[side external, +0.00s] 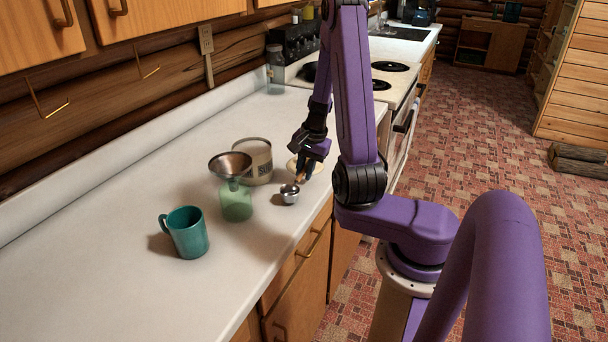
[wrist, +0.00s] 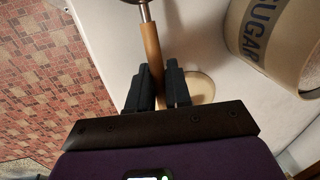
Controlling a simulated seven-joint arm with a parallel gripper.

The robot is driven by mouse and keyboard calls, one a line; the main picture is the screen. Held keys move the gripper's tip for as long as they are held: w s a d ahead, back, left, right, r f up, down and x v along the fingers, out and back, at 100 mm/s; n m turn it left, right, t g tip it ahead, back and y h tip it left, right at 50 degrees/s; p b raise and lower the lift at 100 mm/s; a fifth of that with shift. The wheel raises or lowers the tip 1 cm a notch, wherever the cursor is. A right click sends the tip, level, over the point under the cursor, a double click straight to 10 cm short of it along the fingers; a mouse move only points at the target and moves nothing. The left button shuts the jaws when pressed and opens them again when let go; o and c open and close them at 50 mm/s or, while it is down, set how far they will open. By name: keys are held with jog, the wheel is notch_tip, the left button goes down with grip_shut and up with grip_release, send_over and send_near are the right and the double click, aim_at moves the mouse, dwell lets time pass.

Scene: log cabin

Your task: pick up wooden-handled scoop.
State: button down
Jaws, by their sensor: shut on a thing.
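The wooden-handled scoop has a small shiny metal bowl (side external: 289,194), which shows in the side view on the white counter near its front edge. In the wrist view its wooden handle (wrist: 152,45) runs down between the fingers, with the metal part at the top edge. My gripper (side external: 303,172) points down at the handle in the side view. In the wrist view my gripper (wrist: 163,80) is shut on the handle. Whether the bowl touches the counter is hard to tell.
A sugar canister (side external: 254,162) stands behind the scoop. A metal funnel (side external: 230,166) sits on a green jar (side external: 236,203) to its left. A teal mug (side external: 186,232) is farther left. A pale round dish (side external: 312,163) lies near the gripper. The counter's left front is clear.

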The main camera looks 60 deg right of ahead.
notch_tip(320, 180, up, 2)
jog(key=shift+r, duration=0.2)
jog(key=s+a+r, duration=0.7)
jog(key=s+r, duration=0.2)
jog(key=s, duration=0.3)
jog(key=shift+a+r, duration=0.15)
jog(key=shift+r, duration=0.15)
jog(key=c, duration=1.8)
grip_release()
grip_shut()
